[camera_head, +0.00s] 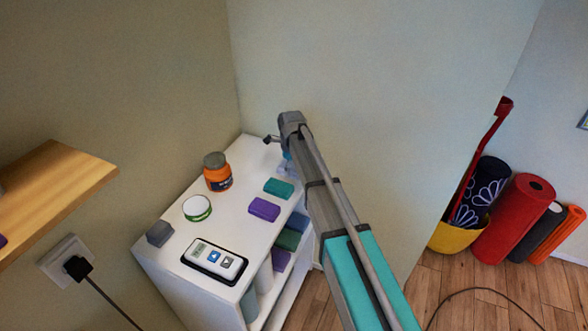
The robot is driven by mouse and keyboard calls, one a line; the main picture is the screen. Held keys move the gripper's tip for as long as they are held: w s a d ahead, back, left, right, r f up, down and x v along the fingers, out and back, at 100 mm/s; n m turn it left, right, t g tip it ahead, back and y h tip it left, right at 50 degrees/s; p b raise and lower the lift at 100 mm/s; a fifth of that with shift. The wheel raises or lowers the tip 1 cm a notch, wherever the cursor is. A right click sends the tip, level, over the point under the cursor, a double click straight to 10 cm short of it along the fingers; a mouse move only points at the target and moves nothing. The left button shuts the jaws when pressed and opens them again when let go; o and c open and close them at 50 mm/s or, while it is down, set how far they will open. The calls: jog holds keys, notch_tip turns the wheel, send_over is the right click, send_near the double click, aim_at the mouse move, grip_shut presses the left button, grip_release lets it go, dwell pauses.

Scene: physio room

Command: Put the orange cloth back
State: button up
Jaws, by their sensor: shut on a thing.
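I see no orange cloth in this view. My arm reaches from the lower right to the back right corner of a white shelf unit (174,214). My gripper (270,139) shows only as a small dark part beside the wrist, against the wall. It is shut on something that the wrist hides. A teal folded cloth (279,188) and a purple folded cloth (264,209) lie on the unit's top. A small pale blue thing (287,165) shows just below the wrist; whether it touches the gripper cannot be told.
The top also holds an orange jar with a grey lid (217,176), a green-and-white tub (197,208), a grey block (160,233) and a device (214,260). Folded cloths (288,239) lie on a lower shelf. A wooden shelf (55,190) juts in at left. Rolled mats (513,218) stand right.

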aim_at(292, 166)
jog(key=shift+f, duration=0.15)
jog(key=o, duration=0.9)
jog(key=shift+c, duration=0.2)
jog(key=shift+r, duration=0.2)
notch_tip(292, 166, up, 12)
jog(key=p, duration=1.2)
jog(key=shift+d, duration=0.1)
